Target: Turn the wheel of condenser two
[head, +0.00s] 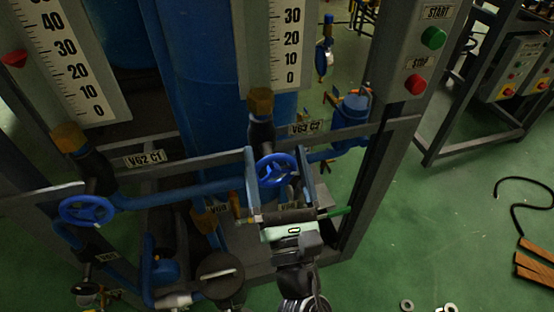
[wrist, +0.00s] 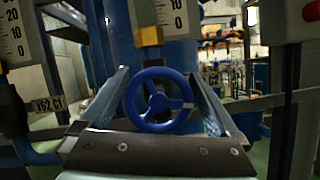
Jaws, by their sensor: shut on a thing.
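The blue wheel of condenser two (head: 277,170) sits on a valve beside the label V63 C2 (head: 307,127). It is round with three spokes. In the wrist view the wheel (wrist: 158,100) is centred between the two fingers. My gripper (head: 276,156) reaches in from the front, with one finger on each side of the wheel, and is shut on its rim. The fingertips also show in the wrist view (wrist: 158,76). The finger pads' exact contact is hard to see.
A second blue wheel (head: 87,210) stands at the left near the label V62 C1 (head: 144,159). A grey frame rail (head: 200,167) runs behind the wheels. A post with green START (head: 433,38) and red STOP (head: 415,84) buttons stands at the right.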

